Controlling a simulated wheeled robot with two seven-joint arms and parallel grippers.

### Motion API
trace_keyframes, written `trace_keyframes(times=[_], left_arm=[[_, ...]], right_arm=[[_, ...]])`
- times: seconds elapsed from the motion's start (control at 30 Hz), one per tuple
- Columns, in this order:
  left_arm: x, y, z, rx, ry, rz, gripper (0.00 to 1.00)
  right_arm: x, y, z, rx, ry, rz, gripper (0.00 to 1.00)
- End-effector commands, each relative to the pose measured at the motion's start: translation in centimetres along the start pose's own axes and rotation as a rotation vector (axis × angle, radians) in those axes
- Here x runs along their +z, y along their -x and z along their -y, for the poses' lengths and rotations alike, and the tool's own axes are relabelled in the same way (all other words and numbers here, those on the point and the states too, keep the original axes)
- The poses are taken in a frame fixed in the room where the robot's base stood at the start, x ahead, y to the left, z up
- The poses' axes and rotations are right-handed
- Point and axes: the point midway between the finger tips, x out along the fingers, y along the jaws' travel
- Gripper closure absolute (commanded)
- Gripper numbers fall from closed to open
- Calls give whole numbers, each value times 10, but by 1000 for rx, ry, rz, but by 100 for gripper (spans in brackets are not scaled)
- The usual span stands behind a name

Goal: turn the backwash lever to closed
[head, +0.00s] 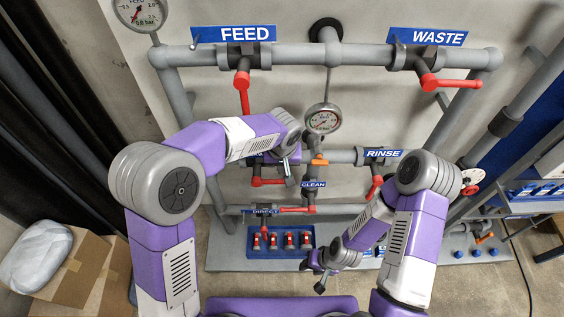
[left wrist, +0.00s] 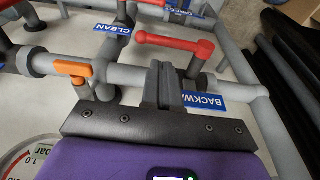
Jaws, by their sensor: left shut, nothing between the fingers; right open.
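The red backwash lever (head: 268,183) shows below my left forearm in the head view. In the left wrist view the lever (left wrist: 172,41) lies roughly along its grey pipe, its hub at the right end by the valve. The blue backwash label (left wrist: 203,101) is partly covered by my gripper there, and mostly hidden by my arm in the head view. My left gripper (head: 290,181) is shut and empty, its fingertips (left wrist: 161,68) close to the lever's free-end side; I cannot tell whether they touch. My right gripper (head: 316,274) is open and empty, low in front of the rack.
A pressure gauge (head: 323,119) and an orange handle (head: 319,160) are close to my left gripper. The clean label (head: 313,184), rinse label (head: 382,153) and direct lever (head: 265,229) are nearby. A blue tray (head: 250,249) holds several red-topped parts. Cardboard boxes (head: 85,275) stand at left.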

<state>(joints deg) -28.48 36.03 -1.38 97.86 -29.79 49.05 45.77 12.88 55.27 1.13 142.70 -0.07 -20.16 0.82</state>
Motion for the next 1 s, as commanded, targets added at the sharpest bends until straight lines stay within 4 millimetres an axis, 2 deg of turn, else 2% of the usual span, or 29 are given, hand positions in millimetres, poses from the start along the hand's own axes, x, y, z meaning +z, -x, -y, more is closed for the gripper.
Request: trace_keyframes(times=[0.03,0.2,0.4,0.6,1.0], left_arm=[[1,-14,1,-3,-1,4,100],[1,-49,1,-2,-1,4,100],[0,-76,0,-1,-1,1,100],[0,-85,0,1,0,0,100],[0,-86,0,-5,-1,-1,100]], right_arm=[[0,-2,-1,0,0,0,57],[0,-4,-2,0,0,0,57],[0,-5,-2,0,0,0,57],[0,-5,-2,0,0,0,57],[0,-6,-2,0,0,0,57]])
